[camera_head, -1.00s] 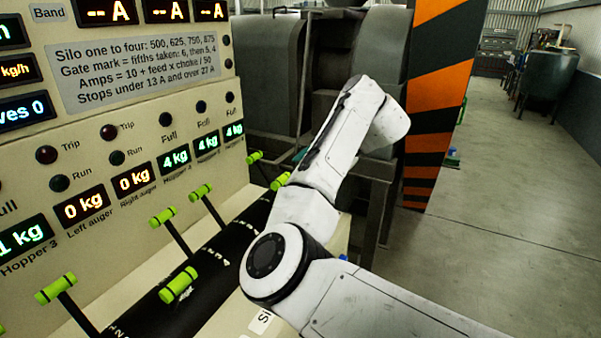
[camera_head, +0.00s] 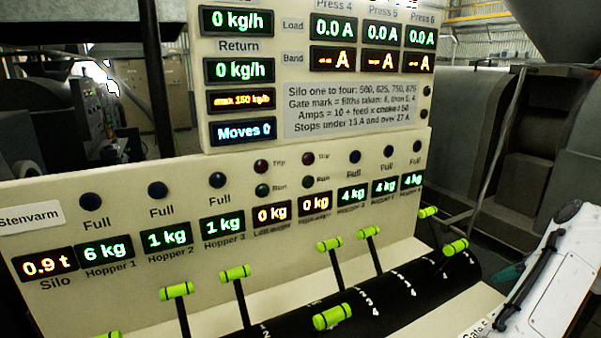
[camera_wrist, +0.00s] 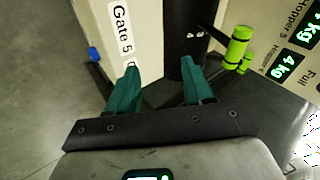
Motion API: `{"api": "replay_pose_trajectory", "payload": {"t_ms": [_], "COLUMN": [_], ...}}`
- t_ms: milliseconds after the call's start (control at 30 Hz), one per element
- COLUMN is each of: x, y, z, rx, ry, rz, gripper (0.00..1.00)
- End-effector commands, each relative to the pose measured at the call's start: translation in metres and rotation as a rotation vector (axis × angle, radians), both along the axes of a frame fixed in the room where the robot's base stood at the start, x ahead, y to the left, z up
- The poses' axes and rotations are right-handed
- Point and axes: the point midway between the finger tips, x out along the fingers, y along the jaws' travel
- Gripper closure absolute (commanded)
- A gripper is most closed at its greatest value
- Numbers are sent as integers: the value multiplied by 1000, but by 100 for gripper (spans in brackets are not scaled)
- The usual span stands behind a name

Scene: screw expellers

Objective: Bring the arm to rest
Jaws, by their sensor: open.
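My gripper (camera_wrist: 160,92) shows in the wrist view, with its two green fingers spread apart and nothing between them. It hangs near the end of the control panel, beside a label reading "Gate 5" (camera_wrist: 123,35). A lever with a green handle (camera_wrist: 236,47) stands to the right of the fingers, apart from them.
The cream control panel (camera_head: 120,290) carries several green-handled levers (camera_head: 235,273) along a black curved strip (camera_head: 400,300). Dark machinery (camera_head: 470,130) stands behind on the right. In the wrist view, bare grey floor (camera_wrist: 40,100) lies to the left.

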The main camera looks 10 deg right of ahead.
Motion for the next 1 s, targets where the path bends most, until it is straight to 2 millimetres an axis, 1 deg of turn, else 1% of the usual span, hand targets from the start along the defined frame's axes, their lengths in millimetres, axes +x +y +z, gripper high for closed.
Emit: {"api": "replay_pose_trajectory", "payload": {"t_ms": [33,233,367,467,500,567,600,667,767,800,867,900,1000], "x": [-13,-57,-87,-112,-122,-139,-150,-168,-201,-214,-236,-250,-284], "y": [-1,7,20,34,41,52,61,74,98,108,124,135,161], "z": [-18,-71,-105,-130,-141,-155,-165,-180,-203,-211,-223,-230,-245], "rx": [-55,-245,-349,-415,-438,-469,-485,-506,-530,-535,-536,-535,-523], "ry": [39,155,227,277,298,324,343,367,403,415,431,440,458], "rz": [14,116,210,297,333,393,433,496,603,649,716,760,859], "gripper": [49,49,49,49,49,49,49,49,49,49,49,49,49]}}
